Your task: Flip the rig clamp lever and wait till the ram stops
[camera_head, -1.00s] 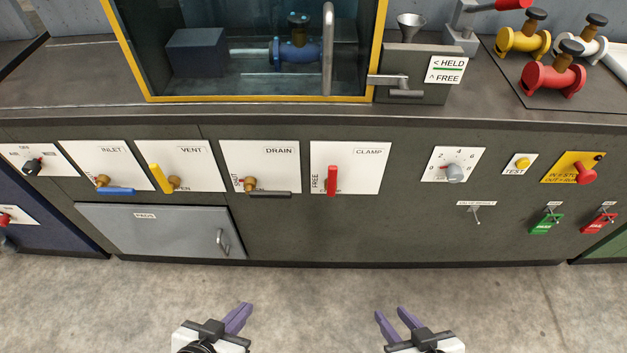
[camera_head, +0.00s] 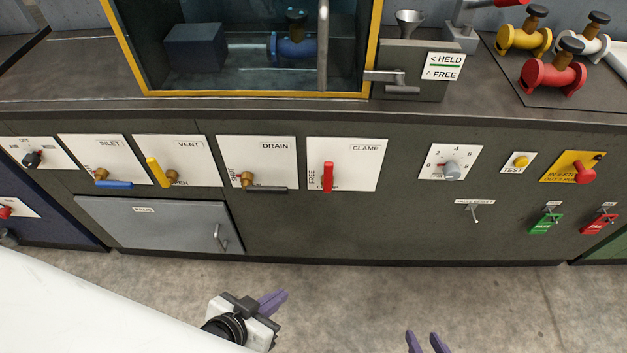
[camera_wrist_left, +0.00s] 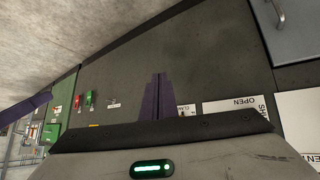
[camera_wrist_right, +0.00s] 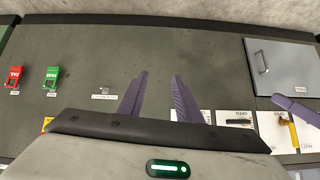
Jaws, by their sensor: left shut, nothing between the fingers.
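The red clamp lever (camera_head: 328,177) stands upright on the white CLAMP plate (camera_head: 358,165) on the cabinet front, beside the word FREE; the lower label is partly hidden. My left gripper (camera_head: 274,302) is shut and empty, below and left of the lever, apart from the cabinet. Its fingers are together in the left wrist view (camera_wrist_left: 158,97). My right gripper (camera_head: 428,342) is open and empty at the bottom edge; its fingers are apart in the right wrist view (camera_wrist_right: 157,98). Behind the yellow-framed window, a rod (camera_head: 248,46) lies between a dark block (camera_head: 195,47) and a blue flanged valve (camera_head: 292,47).
The DRAIN (camera_head: 257,163), VENT (camera_head: 178,160) and INLET (camera_head: 97,160) panels are left of CLAMP. A dial (camera_head: 451,171) and red stop button (camera_head: 585,172) are right. A HELD/FREE sign (camera_head: 445,67) stands above, beside a grey handle (camera_head: 395,84). Floor space before the cabinet is clear.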

